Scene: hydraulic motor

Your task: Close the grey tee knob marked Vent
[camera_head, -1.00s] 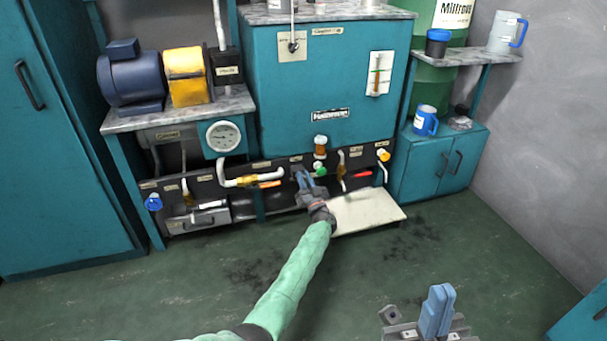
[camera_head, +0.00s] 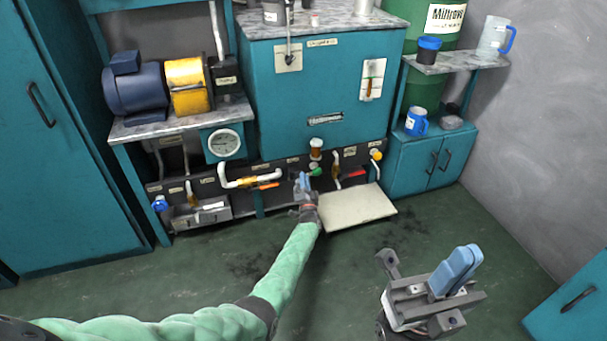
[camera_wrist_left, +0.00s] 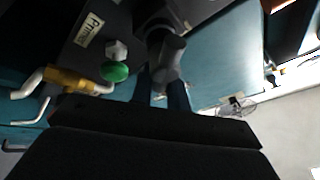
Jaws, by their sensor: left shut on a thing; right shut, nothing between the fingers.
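The grey tee knob (camera_wrist_left: 170,58) shows in the left wrist view, in front of the dark valve panel, with its bar just beyond and between my blue fingertips. My left gripper (camera_head: 303,181) is at the low panel under the teal tank and is shut on the knob; it also shows in the left wrist view (camera_wrist_left: 162,88). In the head view the gripper hides most of the knob, and the Vent label is not readable. My right gripper (camera_head: 456,270) is shut and empty, in the lower right above the floor, away from the panel.
A green knob (camera_head: 316,171) and an amber-topped fitting (camera_head: 315,148) sit right beside my left gripper. A red handle (camera_head: 356,173) is further right. A pale board (camera_head: 345,208) juts out at low right. A white pipe (camera_head: 232,181) runs left. The floor in front is clear.

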